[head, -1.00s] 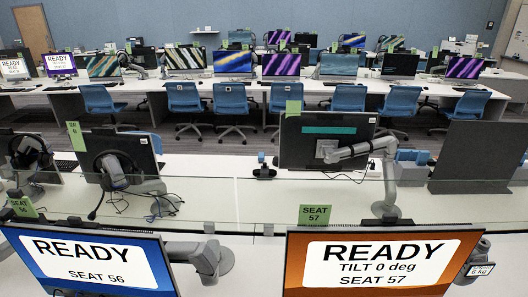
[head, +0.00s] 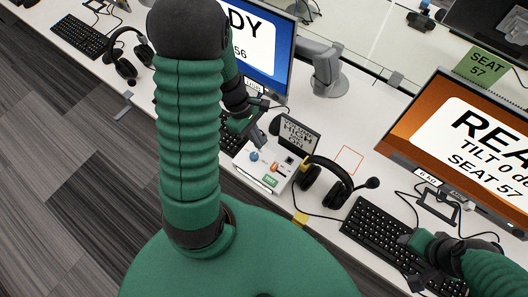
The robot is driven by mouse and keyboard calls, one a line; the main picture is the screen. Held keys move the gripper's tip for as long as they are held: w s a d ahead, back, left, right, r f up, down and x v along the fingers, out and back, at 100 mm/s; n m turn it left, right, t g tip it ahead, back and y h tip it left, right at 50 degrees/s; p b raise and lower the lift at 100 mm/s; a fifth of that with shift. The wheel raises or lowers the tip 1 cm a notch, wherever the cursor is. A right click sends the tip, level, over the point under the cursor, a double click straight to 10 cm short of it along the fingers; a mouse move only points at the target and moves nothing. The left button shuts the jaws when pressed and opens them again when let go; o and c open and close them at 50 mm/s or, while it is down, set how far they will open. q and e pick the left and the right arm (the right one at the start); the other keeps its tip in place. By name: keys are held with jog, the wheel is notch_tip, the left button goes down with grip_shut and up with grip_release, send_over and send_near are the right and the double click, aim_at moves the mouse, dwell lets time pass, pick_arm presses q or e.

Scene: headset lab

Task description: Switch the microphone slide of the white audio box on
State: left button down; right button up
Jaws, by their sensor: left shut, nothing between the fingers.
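The white audio box (head: 252,177) lies on the desk in the middle of the head view. The microphone slide is too small to make out for certain. My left gripper (head: 257,137) is shut and empty, just beyond the box's far left edge; I cannot tell whether it touches. My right gripper (head: 428,274) is at the lower right over the keyboard, and its fingers are too dark to read.
A printed card (head: 297,134) stands behind the box. A black headset (head: 329,186) with a microphone boom lies right of it. The black keyboard (head: 372,226), cables and the orange SEAT 57 monitor (head: 425,130) are further right. Another headset (head: 124,67) lies at upper left.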

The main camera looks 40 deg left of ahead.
pick_arm(q)
jog(key=b, duration=0.2)
send_near(280, 172)
jog(key=f, duration=0.1)
jog(key=a+f, duration=0.1)
jog(key=f, duration=0.1)
jog(key=a+f, duration=0.1)
jog(key=f, duration=0.1)
jog(key=shift+s+a+f, duration=0.1)
jog(key=shift+a+f, duration=0.05)
jog(key=shift+d, duration=0.2)
jog(key=shift+w+d, duration=0.2)
jog(key=shift+d, duration=1.85)
